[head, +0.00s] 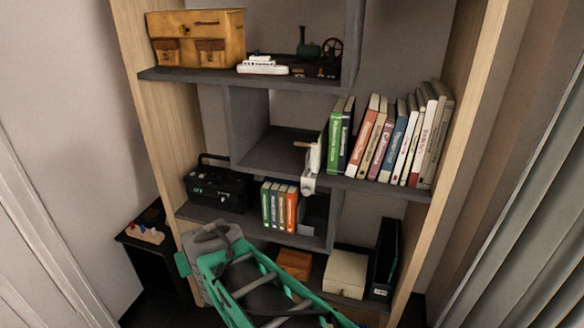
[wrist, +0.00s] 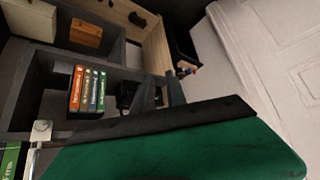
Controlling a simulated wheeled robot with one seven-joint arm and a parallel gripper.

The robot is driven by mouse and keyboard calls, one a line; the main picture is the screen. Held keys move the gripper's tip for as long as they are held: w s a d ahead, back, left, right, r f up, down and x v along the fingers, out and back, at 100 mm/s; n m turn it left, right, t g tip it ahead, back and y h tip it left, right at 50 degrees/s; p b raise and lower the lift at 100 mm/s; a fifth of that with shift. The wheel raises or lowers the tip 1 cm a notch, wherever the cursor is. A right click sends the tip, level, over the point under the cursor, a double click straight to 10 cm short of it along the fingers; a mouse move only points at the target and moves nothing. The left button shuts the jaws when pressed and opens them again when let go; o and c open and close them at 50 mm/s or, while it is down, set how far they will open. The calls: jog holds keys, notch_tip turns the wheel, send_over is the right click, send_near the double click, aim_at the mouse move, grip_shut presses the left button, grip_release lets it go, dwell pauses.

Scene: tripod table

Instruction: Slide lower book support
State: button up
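A short row of green, grey and orange books (head: 280,206) stands upright on the lower middle shelf; it also shows in the wrist view (wrist: 87,90). A grey piece (head: 312,214), which may be the lower book support, is at the right of this row; its shape is hard to make out. A white support (head: 310,172) stands at the left end of the upper book row, and part of it shows in the wrist view (wrist: 41,131). My gripper (head: 207,262) is in front of and below the lower shelf, apart from the books. Its fingers are not clear.
Upper books (head: 395,140) fill the right of the middle shelf. A black toolbox (head: 219,188) stands left of the lower books. Boxes (head: 345,273) and a black file holder (head: 384,258) stand at the bottom. A small black table (head: 150,262) is at the left.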

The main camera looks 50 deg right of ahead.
jog(key=w+d+r+m+t+h, duration=0.1)
jog(key=w+d+m+t+h, duration=0.15)
jog(key=d, duration=0.85)
jog(key=m+h+b, duration=0.2)
jog(key=m+h, duration=0.3)
jog(key=h, duration=0.5)
send_near(307, 164)
jog(key=x, duration=0.3)
jog(key=p+x, duration=0.1)
jog(key=x, duration=0.6)
jog(key=shift+w+d, duration=0.15)
grip_shut()
